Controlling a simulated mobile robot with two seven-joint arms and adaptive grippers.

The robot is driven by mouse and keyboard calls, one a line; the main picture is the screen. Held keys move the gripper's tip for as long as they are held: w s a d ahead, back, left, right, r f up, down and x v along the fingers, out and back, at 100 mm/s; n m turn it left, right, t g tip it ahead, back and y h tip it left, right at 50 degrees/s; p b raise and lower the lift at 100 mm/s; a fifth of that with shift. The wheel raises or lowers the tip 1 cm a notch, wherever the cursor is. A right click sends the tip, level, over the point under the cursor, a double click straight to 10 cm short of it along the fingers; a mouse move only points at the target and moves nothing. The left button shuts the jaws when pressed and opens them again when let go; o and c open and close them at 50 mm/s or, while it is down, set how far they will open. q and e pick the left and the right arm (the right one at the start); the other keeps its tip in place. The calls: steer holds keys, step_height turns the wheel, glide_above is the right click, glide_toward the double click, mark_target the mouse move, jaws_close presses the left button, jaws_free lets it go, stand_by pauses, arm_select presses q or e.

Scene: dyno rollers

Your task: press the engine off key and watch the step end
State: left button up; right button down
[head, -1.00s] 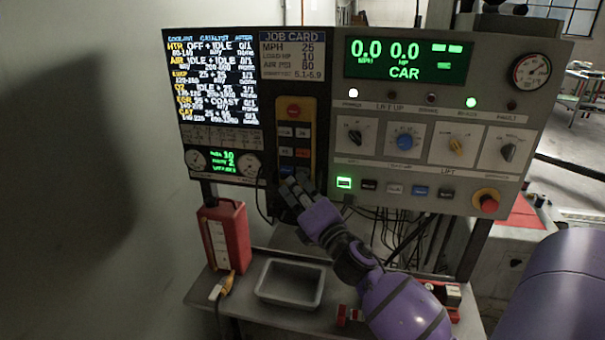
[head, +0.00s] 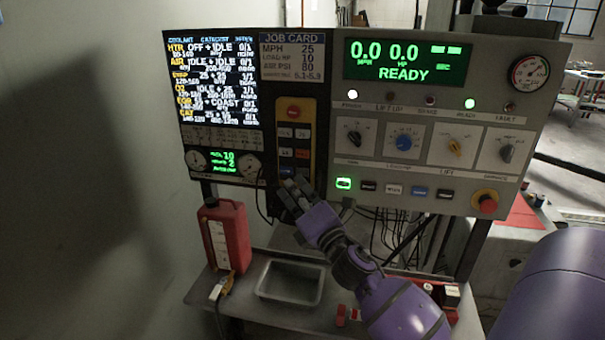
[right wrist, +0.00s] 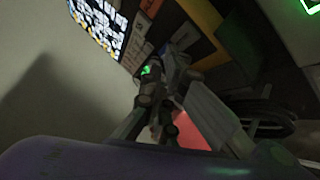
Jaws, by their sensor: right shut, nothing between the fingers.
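A yellow hand pendant (head: 310,112) hangs on the console's dark left panel, with a red button at its top and several small keys below. The key labels are too small to read surely. My right gripper (head: 291,184) is shut and empty at the pendant's lower end, over or close to its lowest keys. It hides part of the lowest blue key (head: 287,172); I cannot tell whether it touches. In the right wrist view the fingers (right wrist: 165,70) show dark in front of the panel. The green display (head: 405,64) reads 0.0, 0.0 and READY. My left gripper is not in view.
The step list screen (head: 215,85) and job card (head: 292,55) are at the upper left. Knobs, a key row and a red stop button (head: 487,204) fill the right panel. A red can (head: 226,236) and a grey tray (head: 291,282) stand on the shelf below.

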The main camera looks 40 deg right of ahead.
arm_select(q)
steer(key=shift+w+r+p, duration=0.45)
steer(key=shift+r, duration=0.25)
arm_select(e)
steer(key=s+a, duration=0.3)
steer(key=shift+s+a, duration=0.1)
steer(key=shift+a, duration=0.25)
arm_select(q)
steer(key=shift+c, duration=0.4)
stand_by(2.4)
